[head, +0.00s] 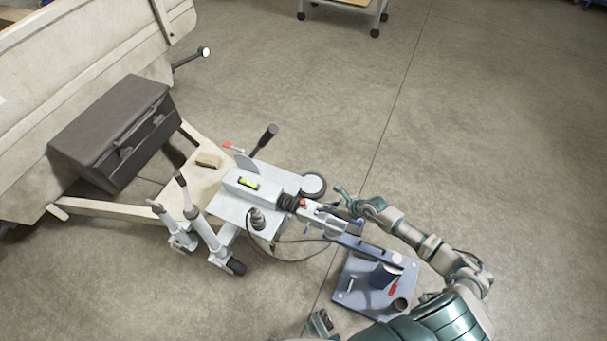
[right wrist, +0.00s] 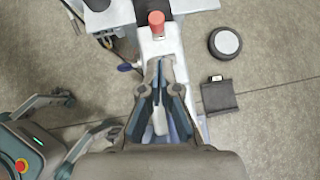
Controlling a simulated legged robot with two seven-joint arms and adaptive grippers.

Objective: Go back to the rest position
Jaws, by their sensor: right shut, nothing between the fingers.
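My right gripper (head: 343,193) is beside the trailer coupling (head: 322,218), at the right end of the drawbar. In the right wrist view its fingers (right wrist: 160,68) are closed together with nothing between them. They appear over the light metal coupling, just below its red knob (right wrist: 156,22). I cannot tell whether they touch it. The red knob also shows in the head view (head: 303,203). What seems to be my left gripper (head: 321,322) shows at the bottom edge of the head view, low and partly cut off. Its fingers are too small to read.
The trailer (head: 95,45) with a dark toolbox (head: 115,130) fills the left. A blue-grey hitch plate (head: 345,293) is close to my body. A round wheel-like part (right wrist: 225,42) and a dark box (right wrist: 219,96) lie right of the coupling. The floor to the right is open.

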